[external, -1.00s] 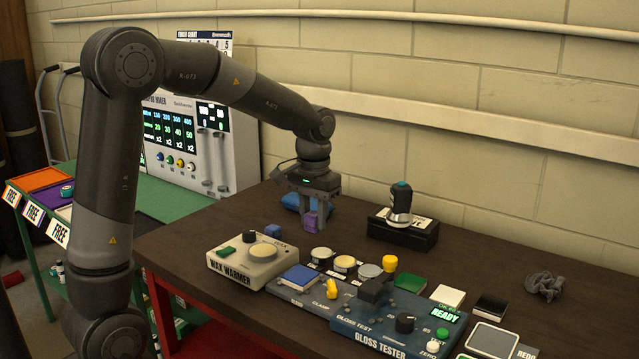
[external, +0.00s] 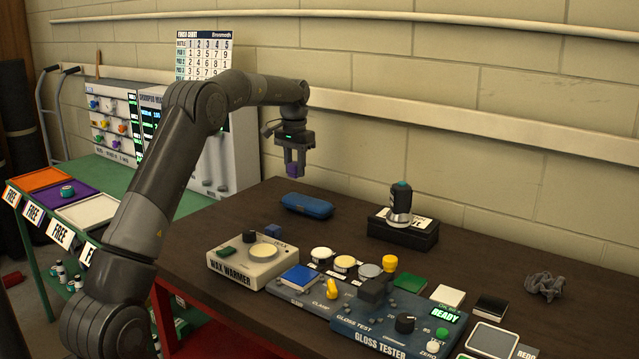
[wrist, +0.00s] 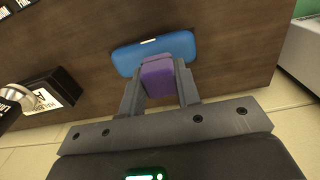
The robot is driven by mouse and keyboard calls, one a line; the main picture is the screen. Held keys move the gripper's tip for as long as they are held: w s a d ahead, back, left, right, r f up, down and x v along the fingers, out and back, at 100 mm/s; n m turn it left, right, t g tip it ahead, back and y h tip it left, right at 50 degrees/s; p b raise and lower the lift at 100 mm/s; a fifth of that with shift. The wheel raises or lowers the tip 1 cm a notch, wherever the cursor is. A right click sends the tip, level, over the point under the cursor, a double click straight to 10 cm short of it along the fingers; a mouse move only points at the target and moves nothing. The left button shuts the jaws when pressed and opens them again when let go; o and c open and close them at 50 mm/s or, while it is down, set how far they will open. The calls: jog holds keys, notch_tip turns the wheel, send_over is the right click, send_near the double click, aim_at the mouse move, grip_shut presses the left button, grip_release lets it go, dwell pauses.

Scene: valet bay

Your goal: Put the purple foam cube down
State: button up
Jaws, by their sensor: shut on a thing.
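My gripper (external: 294,168) is shut on the purple foam cube (external: 293,170) and holds it in the air above the back of the dark wooden table (external: 350,266). In the wrist view the purple cube (wrist: 157,77) sits between the two grey fingers, with the blue case (wrist: 150,50) below and beyond it. In the external view the blue case (external: 307,206) lies shut on the table, below and slightly right of my gripper, apart from the cube.
A wax warmer (external: 250,265) and a gloss tester (external: 378,325) stand toward the front. A polisher on a black box (external: 402,232) stands right of the blue case. A small blue cube (external: 272,231) is behind the warmer. A grey cloth (external: 545,286) lies at right.

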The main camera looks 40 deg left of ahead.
jog(key=shift+w+a+f, duration=0.15)
jog(key=shift+a, duration=0.35)
send_over(270, 200)
notch_tip(270, 200, down, 7)
jog(key=shift+f, duration=1.9)
jog(key=shift+f, duration=0.15)
jog(key=o, duration=0.9)
jog(key=shift+o, duration=0.2)
notch_tip(270, 200, up, 12)
